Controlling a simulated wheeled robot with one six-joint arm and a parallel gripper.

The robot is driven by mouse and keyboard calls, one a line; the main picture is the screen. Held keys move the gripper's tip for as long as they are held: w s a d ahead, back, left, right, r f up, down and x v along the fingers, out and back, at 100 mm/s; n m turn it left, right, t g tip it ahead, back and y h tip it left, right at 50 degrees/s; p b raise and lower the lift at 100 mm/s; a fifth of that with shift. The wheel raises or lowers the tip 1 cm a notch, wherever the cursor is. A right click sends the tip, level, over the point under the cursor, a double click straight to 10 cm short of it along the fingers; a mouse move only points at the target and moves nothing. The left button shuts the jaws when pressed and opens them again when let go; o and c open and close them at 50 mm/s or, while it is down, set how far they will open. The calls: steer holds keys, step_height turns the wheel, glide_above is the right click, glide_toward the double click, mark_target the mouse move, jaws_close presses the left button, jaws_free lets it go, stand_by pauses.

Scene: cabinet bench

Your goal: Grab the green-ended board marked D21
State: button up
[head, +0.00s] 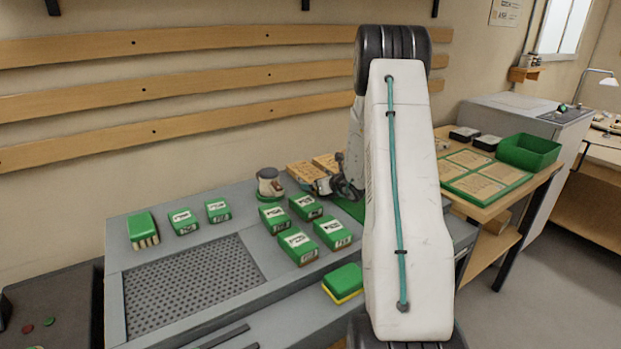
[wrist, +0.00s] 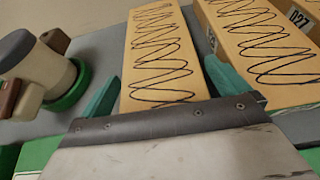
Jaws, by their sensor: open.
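My gripper (head: 345,188) is low over the back of the bench, partly hidden behind my arm in the head view. In the wrist view my gripper (wrist: 168,90) is open, its two green fingertips on either side of a tan wooden board (wrist: 158,45) with black scribbled loops. I cannot tell whether they touch it. I cannot read D21 anywhere.
A whitish pot with a green base (head: 269,183) stands just left of the boards. Several green-topped labelled blocks (head: 297,244) lie on the grey bench, near a perforated plate (head: 190,282). A side table at right holds a green bin (head: 528,151).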

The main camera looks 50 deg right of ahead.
steer(key=shift+w+d+f, duration=0.1)
steer(key=shift+w+f, duration=0.1)
steer(key=shift+w, duration=0.3)
steer(key=c, duration=1.1)
steer(key=shift+r, duration=0.1)
